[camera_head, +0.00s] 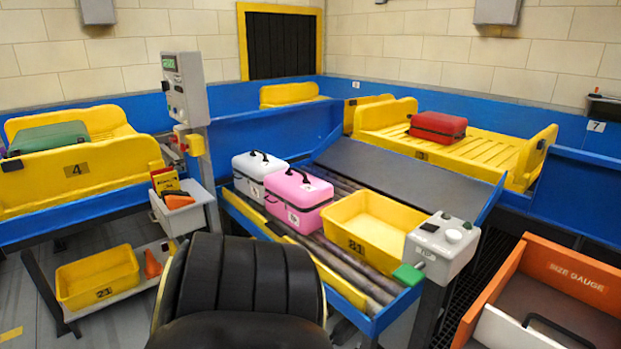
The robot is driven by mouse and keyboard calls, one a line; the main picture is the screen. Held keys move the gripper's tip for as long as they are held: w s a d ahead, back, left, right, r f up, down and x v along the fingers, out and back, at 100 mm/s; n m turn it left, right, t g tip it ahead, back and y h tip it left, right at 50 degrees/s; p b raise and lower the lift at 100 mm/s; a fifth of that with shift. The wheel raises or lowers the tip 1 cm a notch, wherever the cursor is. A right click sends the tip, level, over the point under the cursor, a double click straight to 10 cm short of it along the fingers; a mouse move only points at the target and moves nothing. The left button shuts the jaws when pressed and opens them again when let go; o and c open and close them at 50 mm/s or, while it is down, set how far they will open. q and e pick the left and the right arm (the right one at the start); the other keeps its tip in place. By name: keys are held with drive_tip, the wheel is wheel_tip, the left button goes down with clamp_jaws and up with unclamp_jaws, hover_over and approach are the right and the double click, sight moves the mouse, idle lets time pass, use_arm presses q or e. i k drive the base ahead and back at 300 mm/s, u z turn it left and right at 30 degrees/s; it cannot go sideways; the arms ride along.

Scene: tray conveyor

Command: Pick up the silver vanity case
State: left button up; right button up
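The silver vanity case (253,170), pale grey-white with a black top handle, stands upright at the far left end of the roller conveyor. A pink vanity case (299,199) with a black handle stands right beside it, nearer to me. I see no gripper of mine on or near the cases. Neither of my grippers shows in the head view.
An empty yellow tray (374,231) sits on the rollers, with a grey control box (442,246) right of it. A black padded seat back (240,278) stands in front. A red case (437,126) and a green case (48,138) lie in yellow trays behind.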

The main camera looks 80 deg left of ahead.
sight(250, 169)
drive_tip(key=u, duration=3.25)
drive_tip(key=i, duration=1)
drive_tip(key=u, duration=0.35)
drive_tip(key=i, duration=1.7)
drive_tip(key=z, duration=0.4)
